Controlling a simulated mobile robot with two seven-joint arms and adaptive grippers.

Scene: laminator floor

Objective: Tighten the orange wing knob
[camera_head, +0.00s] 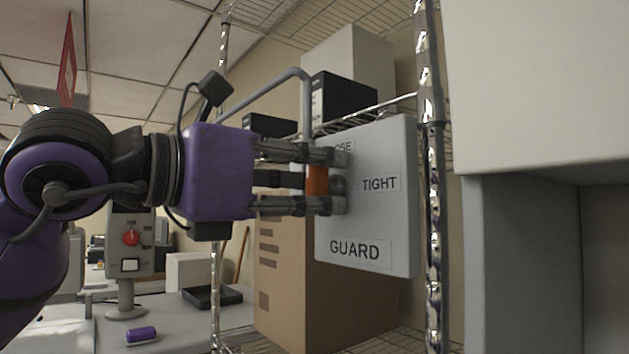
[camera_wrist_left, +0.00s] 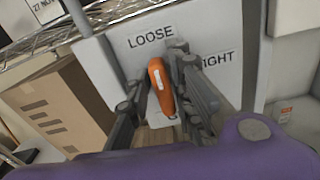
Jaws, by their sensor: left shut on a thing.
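The orange wing knob (camera_head: 317,181) is on the grey guard panel (camera_head: 370,220), which bears the labels "TIGHT" and "GUARD" and a partly hidden "LOOSE". My purple left gripper (camera_head: 332,180) reaches in from the left, its fingers shut on the knob and covering much of it. In the left wrist view the knob (camera_wrist_left: 160,86) sits between the fingers (camera_wrist_left: 160,95), its long wing tilted a little from upright, its top leaning left, below "LOOSE" and left of "TIGHT". My right gripper is not in view.
A chrome shelf post (camera_head: 432,180) stands just right of the panel. A cardboard box (camera_head: 285,270) is behind and below it. A bent grey tube (camera_head: 270,88) rises above my gripper. A control box with a red knob (camera_head: 131,238) and a purple cylinder (camera_head: 141,334) are lower left.

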